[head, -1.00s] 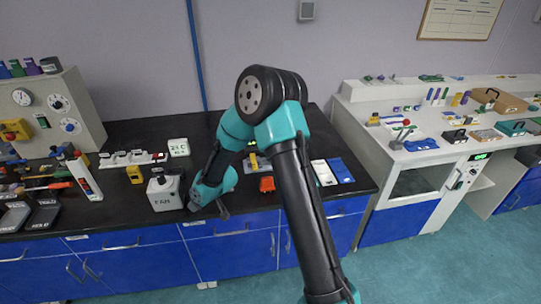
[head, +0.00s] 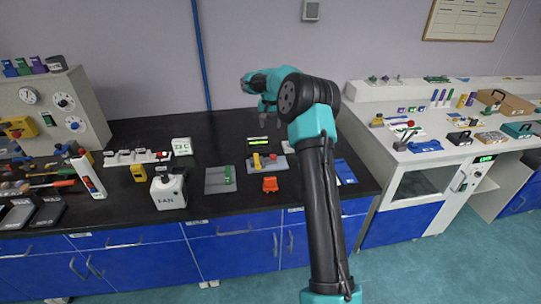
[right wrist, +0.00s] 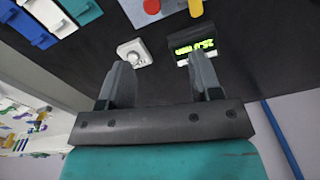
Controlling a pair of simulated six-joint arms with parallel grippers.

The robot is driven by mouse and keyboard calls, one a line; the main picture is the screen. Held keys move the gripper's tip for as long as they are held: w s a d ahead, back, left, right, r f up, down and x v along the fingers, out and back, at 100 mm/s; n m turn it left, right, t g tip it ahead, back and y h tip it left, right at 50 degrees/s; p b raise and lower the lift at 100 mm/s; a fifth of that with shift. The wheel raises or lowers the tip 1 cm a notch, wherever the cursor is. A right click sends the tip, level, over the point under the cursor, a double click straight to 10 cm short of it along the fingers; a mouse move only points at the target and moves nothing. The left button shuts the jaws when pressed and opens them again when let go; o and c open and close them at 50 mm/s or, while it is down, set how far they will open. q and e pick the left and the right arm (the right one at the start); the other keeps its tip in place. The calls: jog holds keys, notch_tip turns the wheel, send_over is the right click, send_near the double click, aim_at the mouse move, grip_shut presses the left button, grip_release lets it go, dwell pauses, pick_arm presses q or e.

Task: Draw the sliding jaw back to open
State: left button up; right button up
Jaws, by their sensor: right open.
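My right gripper (head: 270,117) is raised above the back of the black bench in the head view. In the right wrist view its two fingers (right wrist: 162,75) stand apart with nothing between them. A grey plate (head: 210,186) with a small green block (head: 228,176) lies on the bench, in front and to the left of the gripper. To its right is a grey fixture (head: 249,169) with yellow and red parts. I cannot tell which part is the sliding jaw. My left gripper is not in view.
A lit green display (head: 258,141) stands behind the fixture; it also shows in the wrist view (right wrist: 195,47) near a white dial unit (right wrist: 135,52). An orange block (head: 270,185) lies in front.

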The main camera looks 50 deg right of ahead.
aim_at(273, 156)
jog(key=shift+s+d+r+m, duration=0.3)
jog(key=shift+s+d+r, duration=0.1)
jog(key=shift+d+r, duration=0.1)
jog(key=shift+f, duration=0.1)
notch_tip(273, 156, down, 17)
jog(key=shift+f, duration=0.1)
dwell(0.5)
jog(key=shift+c, duration=0.2)
grip_shut()
dwell(0.3)
